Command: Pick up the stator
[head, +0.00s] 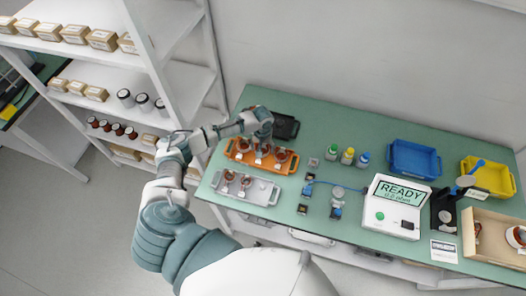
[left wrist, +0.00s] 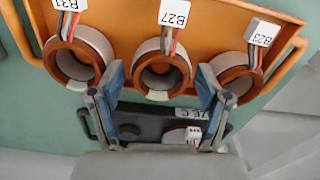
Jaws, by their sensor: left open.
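An orange tray (head: 236,158) on the green bench holds three copper-and-white stators with wires and white tags. In the left wrist view the orange tray (left wrist: 225,22) shows stators tagged B31 (left wrist: 72,64), B27 (left wrist: 158,78) and B23 (left wrist: 236,80). My left gripper (head: 264,136) is over this tray. In the left wrist view its two fingers (left wrist: 161,82) are apart, one on each side of the B27 stator, with nothing held. I cannot tell how far down they reach. My right gripper is not in view.
A black tray (head: 290,127) with a tagged stator lies behind the orange one. A grey tray (head: 262,195) with stators lies in front. Small bottles (head: 347,156), a READY tester (head: 394,207), blue (head: 414,158) and yellow (head: 490,178) bins stand right. Shelves (head: 185,85) rise left.

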